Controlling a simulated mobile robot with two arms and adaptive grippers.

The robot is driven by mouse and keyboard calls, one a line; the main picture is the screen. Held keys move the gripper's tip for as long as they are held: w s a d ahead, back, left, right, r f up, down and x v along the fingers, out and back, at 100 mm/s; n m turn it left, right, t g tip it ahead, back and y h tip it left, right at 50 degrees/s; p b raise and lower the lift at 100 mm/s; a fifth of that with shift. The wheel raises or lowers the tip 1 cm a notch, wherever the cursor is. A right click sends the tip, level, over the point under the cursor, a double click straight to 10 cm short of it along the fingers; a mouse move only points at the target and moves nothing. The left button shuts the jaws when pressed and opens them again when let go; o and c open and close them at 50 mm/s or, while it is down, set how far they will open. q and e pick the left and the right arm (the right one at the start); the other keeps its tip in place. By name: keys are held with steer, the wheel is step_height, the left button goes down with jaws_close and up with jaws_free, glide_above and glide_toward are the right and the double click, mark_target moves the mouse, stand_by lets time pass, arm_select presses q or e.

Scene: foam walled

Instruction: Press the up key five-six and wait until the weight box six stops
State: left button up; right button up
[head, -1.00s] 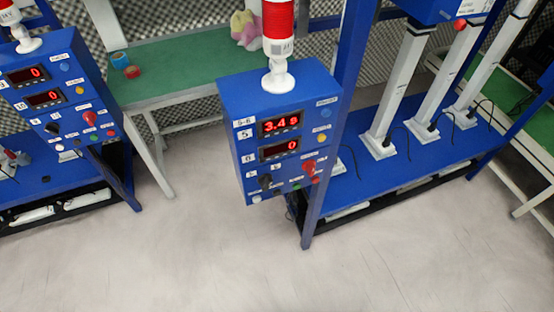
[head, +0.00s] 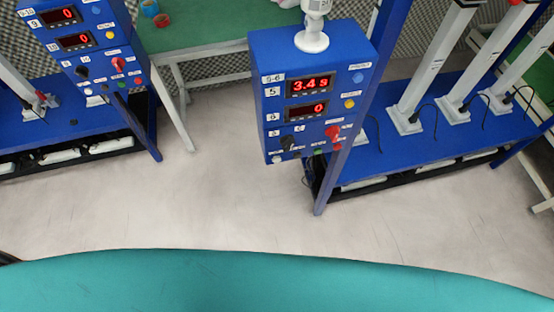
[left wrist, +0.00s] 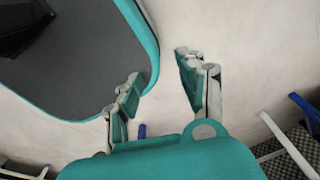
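The blue control box labelled 5-6 (head: 262,118) is mounted on a blue post right of centre in the head view. Its upper display (head: 309,84), beside the label 5, shows about 3.4 with an unclear last digit. Its lower display (head: 306,111), beside the label 6, shows 0. Below are a black knob (head: 287,142), a red knob (head: 333,132) and small buttons, including a green one (head: 318,153). Weight box six cannot be made out. My left gripper (left wrist: 160,88) is open and empty over the floor in the left wrist view. My right gripper is not in view.
Another blue control box (head: 95,65) with two displays reading 0 stands at left. A green-topped table (head: 205,35) is behind. White columns stand on a blue frame (head: 395,160) at right. Pale floor (head: 230,215) is clear between my teal body part and the boxes.

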arm_select(q)
jaws_close()
stand_by(1.3)
